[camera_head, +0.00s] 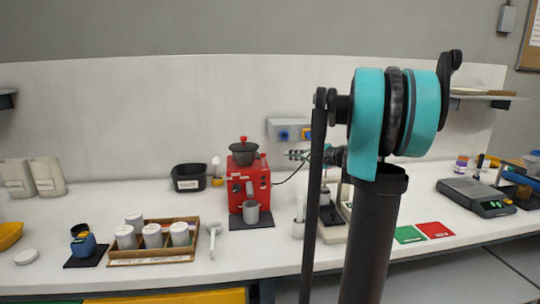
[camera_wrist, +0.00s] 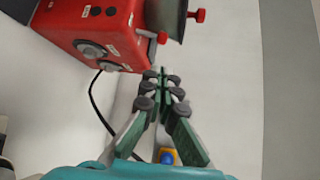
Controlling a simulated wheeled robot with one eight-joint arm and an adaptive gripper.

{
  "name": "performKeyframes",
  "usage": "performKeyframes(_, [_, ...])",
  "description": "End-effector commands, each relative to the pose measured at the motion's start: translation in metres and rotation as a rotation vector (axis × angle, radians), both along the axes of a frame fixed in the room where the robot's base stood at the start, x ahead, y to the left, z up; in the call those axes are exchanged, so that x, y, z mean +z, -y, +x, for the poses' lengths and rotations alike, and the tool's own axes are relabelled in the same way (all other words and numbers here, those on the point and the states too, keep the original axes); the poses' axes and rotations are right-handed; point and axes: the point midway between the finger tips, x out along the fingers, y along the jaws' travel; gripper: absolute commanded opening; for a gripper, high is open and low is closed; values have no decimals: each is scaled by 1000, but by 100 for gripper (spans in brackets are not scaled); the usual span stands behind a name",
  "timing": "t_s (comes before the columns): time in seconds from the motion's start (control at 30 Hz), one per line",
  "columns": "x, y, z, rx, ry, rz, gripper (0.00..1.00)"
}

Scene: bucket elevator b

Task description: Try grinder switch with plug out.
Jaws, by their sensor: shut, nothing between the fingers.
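The red grinder (camera_head: 262,186) stands on a dark mat at the bench's middle, with a dark hopper (camera_head: 243,157) on top and a grey cup (camera_head: 251,212) in front. In the wrist view the grinder (camera_wrist: 65,22) is at upper left, with round dials (camera_wrist: 90,48) and a small red knob (camera_wrist: 162,38) near my fingertips. I cannot tell which part is the switch. My gripper (camera_head: 289,154) is shut and empty, right of the grinder; it also shows in the wrist view (camera_wrist: 163,76). A black cable (camera_head: 290,174) runs from the grinder towards the wall socket box (camera_head: 288,121). My arm hides the plug's state.
A wooden tray (camera_head: 150,262) with white canisters and a black bin (camera_head: 189,178) are to the left. A white-handled tool (camera_head: 213,238) lies beside the tray. Green (camera_head: 408,234) and red (camera_head: 435,230) cards and a scale (camera_head: 476,196) are to the right.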

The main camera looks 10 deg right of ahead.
Motion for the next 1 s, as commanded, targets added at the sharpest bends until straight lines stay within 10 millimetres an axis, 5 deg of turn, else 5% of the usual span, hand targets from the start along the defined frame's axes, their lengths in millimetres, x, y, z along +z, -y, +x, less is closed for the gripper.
performKeyframes(0.27, [-3,-12,11,3,0,-1,0])
performKeyframes(0.7, [-15,-60,60,2,1,0,0])
performKeyframes(1.0, [-18,-70,70,0,0,0,0])
